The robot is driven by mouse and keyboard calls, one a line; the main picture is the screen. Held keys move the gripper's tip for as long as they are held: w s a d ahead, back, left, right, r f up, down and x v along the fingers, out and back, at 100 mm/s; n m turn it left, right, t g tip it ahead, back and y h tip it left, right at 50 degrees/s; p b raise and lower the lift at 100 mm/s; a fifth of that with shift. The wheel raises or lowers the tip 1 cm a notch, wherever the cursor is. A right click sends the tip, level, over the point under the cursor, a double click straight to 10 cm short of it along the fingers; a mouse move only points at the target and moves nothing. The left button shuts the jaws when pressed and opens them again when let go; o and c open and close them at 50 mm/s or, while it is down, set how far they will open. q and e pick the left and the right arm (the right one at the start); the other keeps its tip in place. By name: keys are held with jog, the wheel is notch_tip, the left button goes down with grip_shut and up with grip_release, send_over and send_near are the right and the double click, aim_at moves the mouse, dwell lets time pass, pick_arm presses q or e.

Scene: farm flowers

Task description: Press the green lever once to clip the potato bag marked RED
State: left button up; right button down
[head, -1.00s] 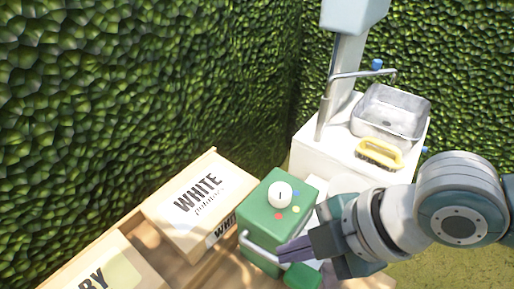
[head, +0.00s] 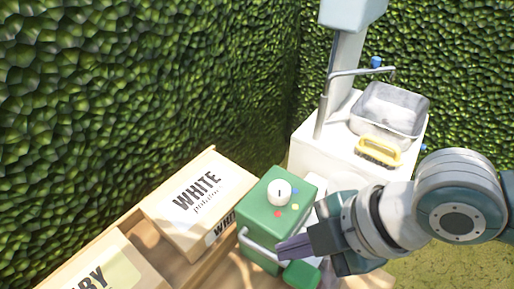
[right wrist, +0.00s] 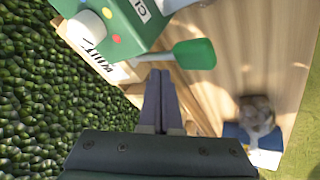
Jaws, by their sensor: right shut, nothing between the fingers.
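A green clipping machine (head: 262,212) with a white knob and colored dots stands on the wooden table; its body also shows in the right wrist view (right wrist: 118,22). Its lever is a pale metal bar ending in a green handle (head: 301,275). In the right wrist view the green handle (right wrist: 194,54) lies just beyond and right of my fingertips. My right gripper (head: 283,250) is shut and empty, its fingers close to the lever bar; whether they touch cannot be told. No bag marked RED can be made out. My left gripper is out of view.
A WHITE potatoes box (head: 200,200) and another box ending in "BY" (head: 105,270) stand at left. A sink unit (head: 330,150) with a yellow brush (head: 376,152) is behind. A brownish lump (right wrist: 257,115) on something blue lies at the table's right in the wrist view.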

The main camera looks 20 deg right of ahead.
aim_at(288, 262)
jog(key=shift+f, duration=0.15)
jog(key=shift+f, duration=0.3)
jog(key=shift+s+d+f+b, duration=0.15)
jog(key=shift+f+b, duration=0.4)
jog(key=shift+s+d+f+b, duration=0.1)
jog(key=shift+s+f+b, duration=0.05)
jog(key=shift+f+b, duration=0.35)
dwell(1.1)
jog(key=shift+r, duration=0.15)
dwell(0.4)
jog(key=shift+w+a+r+p, duration=0.1)
jog(key=shift+w+r+p, duration=0.05)
jog(key=shift+r+p, duration=0.6)
jog(key=shift+w+a+r+p, duration=0.15)
jog(key=shift+r+p, duration=0.4)
jog(key=shift+r, duration=0.05)
